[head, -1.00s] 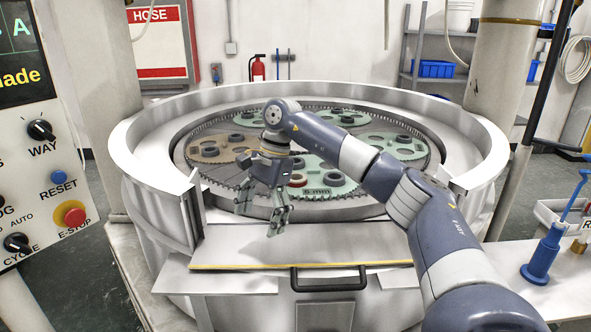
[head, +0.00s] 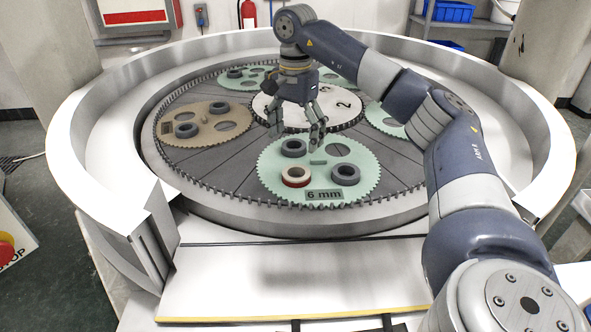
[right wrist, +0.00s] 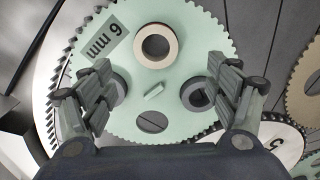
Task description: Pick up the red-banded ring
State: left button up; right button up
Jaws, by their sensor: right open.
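The red-banded ring (head: 296,176) has a pale top and a red band around its side. It lies on the green toothed carrier marked "6 mm" (head: 270,160), left of the label. In the right wrist view the ring (right wrist: 156,46) shows from above as a tan ring; its red band is hardly visible there. My right gripper (head: 297,140) is open and empty above the carrier, behind the ring in the head view. In the right wrist view its fingers (right wrist: 163,88) stand apart, with the ring beyond them, toward the top. My left gripper is not in view.
Two dark grey rings (head: 345,174) (head: 293,148) lie close to the red-banded ring on the same carrier. A brown carrier (head: 206,134) with dark rings is at left. A raised metal wall (head: 90,150) surrounds the plate, with a gap at the front.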

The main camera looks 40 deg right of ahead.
aim_at(297, 168)
jog(key=f, duration=0.3)
jog(key=shift+s+f+p, duration=0.25)
jog(key=shift+p, duration=0.1)
jog(key=shift+a+f+p, duration=0.1)
jog(key=shift+f+p, duration=0.25)
jog(key=shift+f, duration=0.15)
jog(key=f+p, duration=0.2)
jog(key=f, duration=0.2)
jog(key=shift+s+f, duration=0.15)
jog(key=shift+s, duration=0.05)
jog(key=shift+f, duration=0.15)
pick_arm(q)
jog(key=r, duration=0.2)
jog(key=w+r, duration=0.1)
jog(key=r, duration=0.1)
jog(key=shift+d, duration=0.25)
pick_arm(e)
jog(key=shift+w, duration=0.1)
jog(key=shift+a, duration=0.1)
jog(key=c, duration=1.3)
